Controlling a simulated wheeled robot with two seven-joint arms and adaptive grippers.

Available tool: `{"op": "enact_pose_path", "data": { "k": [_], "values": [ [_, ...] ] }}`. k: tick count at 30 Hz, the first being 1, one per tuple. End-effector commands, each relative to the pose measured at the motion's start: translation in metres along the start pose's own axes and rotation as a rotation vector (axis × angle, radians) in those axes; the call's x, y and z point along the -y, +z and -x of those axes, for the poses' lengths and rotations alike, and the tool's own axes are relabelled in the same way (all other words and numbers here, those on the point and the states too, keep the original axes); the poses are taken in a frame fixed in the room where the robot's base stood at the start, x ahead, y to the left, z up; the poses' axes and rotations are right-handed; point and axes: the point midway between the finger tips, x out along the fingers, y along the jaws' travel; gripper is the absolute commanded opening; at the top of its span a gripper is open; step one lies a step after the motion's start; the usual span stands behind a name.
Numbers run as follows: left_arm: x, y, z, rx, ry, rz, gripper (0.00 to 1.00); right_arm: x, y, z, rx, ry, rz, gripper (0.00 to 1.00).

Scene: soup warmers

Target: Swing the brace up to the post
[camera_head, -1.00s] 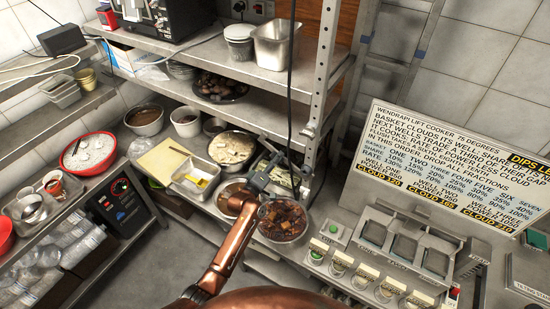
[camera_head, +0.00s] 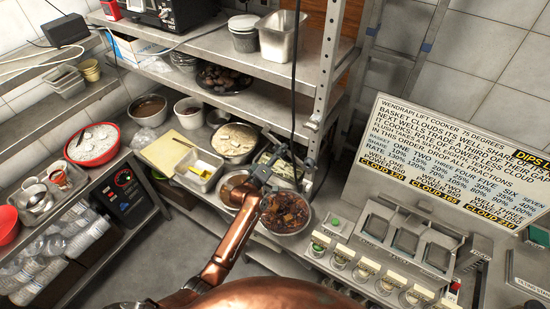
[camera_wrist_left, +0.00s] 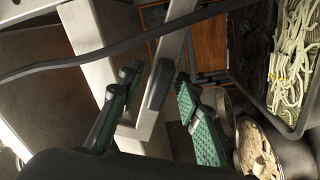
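The post (camera_head: 325,80) is an upright, perforated metal shelf leg in the head view. It also shows as a broad pale bar (camera_wrist_left: 92,40) in the left wrist view. A thinner grey bar with a dark end piece (camera_wrist_left: 160,85), seemingly the brace, lies between my left fingers in the wrist view; I cannot tell whether they touch it. My left gripper (camera_head: 292,160) is near the post's lower part, above the food bowls. In the wrist view its green-padded fingers (camera_wrist_left: 157,82) are open. I cannot make out the brace clearly in the head view. My right gripper is out of view.
A black cable (camera_head: 296,60) hangs beside the post and crosses the wrist view. A bowl of dark chunks (camera_head: 286,212) and a pale-filled pot (camera_head: 234,140) stand close to the gripper. A sign board (camera_head: 450,150) and cooker wells (camera_head: 405,240) are at right.

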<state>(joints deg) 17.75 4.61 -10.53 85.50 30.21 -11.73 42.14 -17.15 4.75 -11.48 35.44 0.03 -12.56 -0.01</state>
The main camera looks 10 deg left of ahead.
Motion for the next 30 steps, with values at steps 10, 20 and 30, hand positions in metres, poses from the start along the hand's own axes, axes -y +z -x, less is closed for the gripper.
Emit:
{"op": "enact_pose_path", "data": {
  "k": [10, 20, 30],
  "values": [
    [0.002, 0.000, 0.065, 0.000, -0.002, -0.001, 0.32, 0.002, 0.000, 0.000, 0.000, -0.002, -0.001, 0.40],
    [0.000, 0.001, 0.111, 0.001, 0.000, 0.001, 0.32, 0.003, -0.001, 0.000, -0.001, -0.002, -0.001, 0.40],
    [0.000, 0.000, 0.116, 0.001, 0.000, 0.001, 0.32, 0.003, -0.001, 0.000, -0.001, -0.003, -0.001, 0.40]
  ]
}}
